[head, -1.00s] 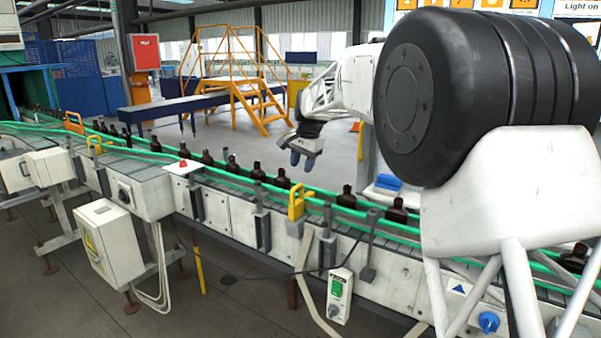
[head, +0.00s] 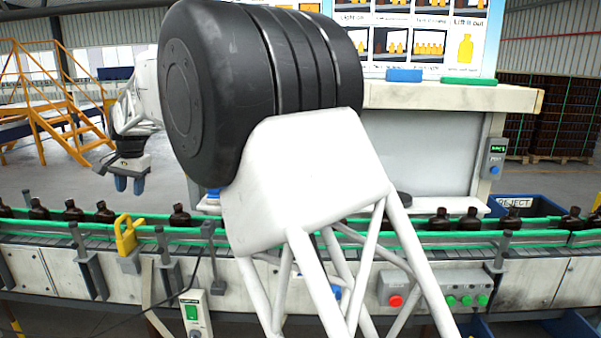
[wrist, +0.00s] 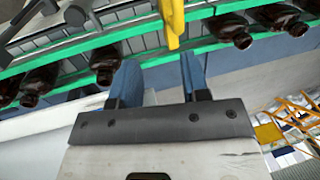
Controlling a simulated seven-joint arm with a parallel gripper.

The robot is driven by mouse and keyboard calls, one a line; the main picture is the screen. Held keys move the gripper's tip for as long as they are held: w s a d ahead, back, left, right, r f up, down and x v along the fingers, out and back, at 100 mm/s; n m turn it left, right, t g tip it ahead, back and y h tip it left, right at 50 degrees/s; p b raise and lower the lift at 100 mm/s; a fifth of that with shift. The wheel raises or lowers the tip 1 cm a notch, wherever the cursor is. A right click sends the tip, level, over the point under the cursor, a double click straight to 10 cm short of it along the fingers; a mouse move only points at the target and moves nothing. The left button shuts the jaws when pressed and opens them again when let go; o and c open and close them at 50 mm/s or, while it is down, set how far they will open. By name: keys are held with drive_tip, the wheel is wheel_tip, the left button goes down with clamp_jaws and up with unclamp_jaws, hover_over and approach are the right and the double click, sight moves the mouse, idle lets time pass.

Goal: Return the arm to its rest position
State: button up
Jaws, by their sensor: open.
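My gripper (head: 130,184) hangs at the left of the head view, its blue fingers pointing down, above and behind the conveyor line. In the wrist view its two blue fingers (wrist: 157,80) stand apart with nothing between them. Amber bottles stand in a row on the conveyor (head: 60,233); one bottle (head: 180,215) is just right of the gripper in the head view. In the wrist view a bottle (wrist: 105,62) shows beyond the left finger, apart from it. My large black and white arm links hide the middle of the head view.
Green rails (head: 430,237) edge the conveyor. A yellow bracket (head: 127,236) rises from its near side. A white inspection booth (head: 440,150) with a picture board stands behind it. A blue reject bin (head: 525,205) is at the right. Open floor lies behind the line at left.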

drive_tip(key=s+d+r+t, duration=0.15)
drive_tip(key=s+d, duration=0.25)
drive_tip(key=d, duration=1)
drive_tip(key=s+d+r, duration=0.2)
drive_tip(key=s+d, duration=0.2)
drive_tip(key=d, duration=1.1)
drive_tip(key=s+d+r, duration=0.2)
drive_tip(key=s+d, duration=0.1)
drive_tip(key=d, duration=1.1)
drive_tip(key=s+d+f+h, duration=0.1)
drive_tip(key=s+d+f, duration=0.1)
drive_tip(key=s+d, duration=0.55)
drive_tip(key=s+d+f, duration=0.3)
drive_tip(key=s+d, duration=0.4)
drive_tip(key=d, duration=0.1)
drive_tip(key=s+d+f, duration=0.4)
drive_tip(key=s, duration=0.4)
drive_tip(key=s+d+f+t+h, duration=0.1)
drive_tip(key=s+d+f, duration=0.3)
drive_tip(key=s, duration=0.4)
drive_tip(key=shift+d+f, duration=0.3)
drive_tip(key=shift+d, duration=0.35)
